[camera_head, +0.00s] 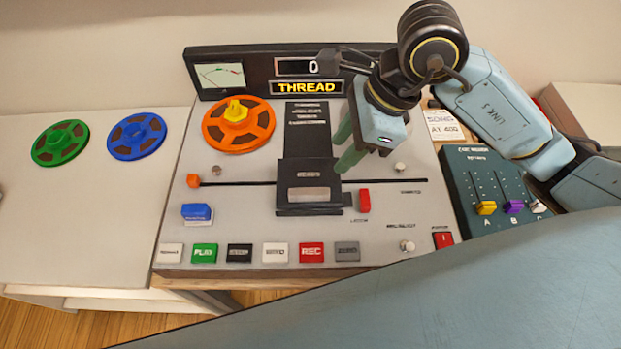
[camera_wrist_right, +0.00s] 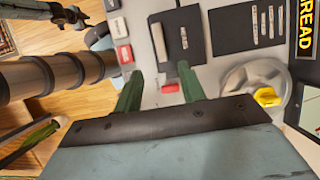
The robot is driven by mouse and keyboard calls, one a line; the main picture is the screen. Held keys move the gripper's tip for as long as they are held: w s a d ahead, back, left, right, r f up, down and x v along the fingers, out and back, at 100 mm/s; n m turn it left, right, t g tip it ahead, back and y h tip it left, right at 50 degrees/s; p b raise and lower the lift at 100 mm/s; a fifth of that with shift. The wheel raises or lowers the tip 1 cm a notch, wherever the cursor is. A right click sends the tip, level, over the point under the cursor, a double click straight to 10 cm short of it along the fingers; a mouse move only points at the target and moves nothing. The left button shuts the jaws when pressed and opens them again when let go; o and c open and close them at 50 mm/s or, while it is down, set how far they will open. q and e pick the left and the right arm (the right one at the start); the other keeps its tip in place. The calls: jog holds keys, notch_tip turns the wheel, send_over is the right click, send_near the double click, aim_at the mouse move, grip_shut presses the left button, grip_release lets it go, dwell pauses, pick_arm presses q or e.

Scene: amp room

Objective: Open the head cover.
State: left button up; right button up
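The head cover (camera_head: 306,178) is a dark block marked HEADS with a light strip, at the middle of the tape deck. It appears to lie down on the deck. It also shows in the right wrist view (camera_wrist_right: 176,30). A small red latch piece (camera_head: 364,201) stands just right of it; in the wrist view it shows between the fingers (camera_wrist_right: 170,88). My right gripper (camera_head: 343,150) is open and empty, its green fingers apart above the deck, right of the cover. How far above is unclear.
An orange reel (camera_head: 238,128) sits on the deck's left; a pale reel (camera_wrist_right: 248,80) with a yellow hub shows in the wrist view. Several buttons line the deck's front edge. A slider mixer (camera_head: 490,185) stands right. Green (camera_head: 60,142) and blue (camera_head: 136,135) reels lie left.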

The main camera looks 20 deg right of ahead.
aim_at(310, 191)
jog(key=b+x, duration=0.1)
jog(key=x, duration=1.2)
jog(key=shift+c, duration=0.4)
grip_shut()
